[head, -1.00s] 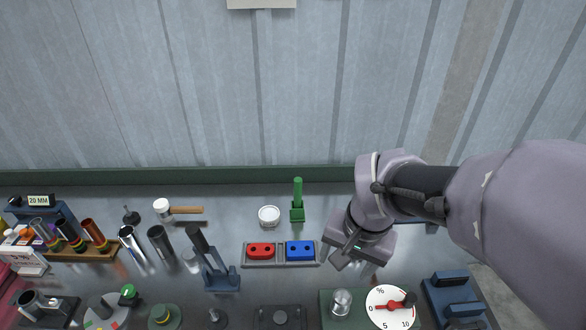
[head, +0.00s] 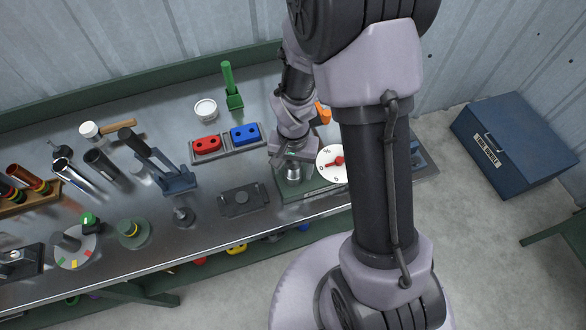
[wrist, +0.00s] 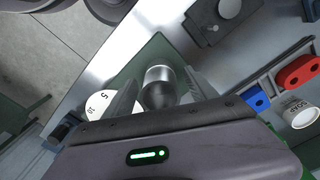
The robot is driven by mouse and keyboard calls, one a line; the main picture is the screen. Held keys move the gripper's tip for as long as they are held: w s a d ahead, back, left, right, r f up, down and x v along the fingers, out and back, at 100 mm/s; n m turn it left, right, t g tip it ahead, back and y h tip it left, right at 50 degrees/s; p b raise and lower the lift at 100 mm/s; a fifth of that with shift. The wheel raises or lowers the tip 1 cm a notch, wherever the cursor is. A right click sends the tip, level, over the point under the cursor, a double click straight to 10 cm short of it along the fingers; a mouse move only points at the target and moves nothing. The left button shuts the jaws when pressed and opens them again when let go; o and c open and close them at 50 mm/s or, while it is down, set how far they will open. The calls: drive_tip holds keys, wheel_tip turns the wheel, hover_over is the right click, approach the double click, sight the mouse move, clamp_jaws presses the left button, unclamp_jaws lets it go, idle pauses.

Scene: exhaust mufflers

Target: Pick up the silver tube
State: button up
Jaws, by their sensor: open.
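A short silver tube (head: 293,173) stands on a green plate beside a white dial in the head view. In the wrist view this tube (wrist: 160,85) is seen from above, upright, with a dark inside. My gripper (wrist: 163,92) is open, with one finger on each side of the tube; whether either finger touches it I cannot tell. In the head view my gripper (head: 291,156) is right over the tube and hides its upper part. Another, longer silver tube (head: 82,175) lies tilted at the left of the bench, far from my gripper.
The white dial (head: 331,164) with a red pointer is close to the right of my gripper. A tray with a red block (head: 207,145) and a blue block (head: 246,134) lies left of it. A green post (head: 231,88) stands behind. A blue toolbox (head: 515,145) is off the bench.

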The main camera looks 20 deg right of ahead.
drive_tip(key=shift+f, duration=0.6)
drive_tip(key=shift+r, duration=0.1)
clamp_jaws()
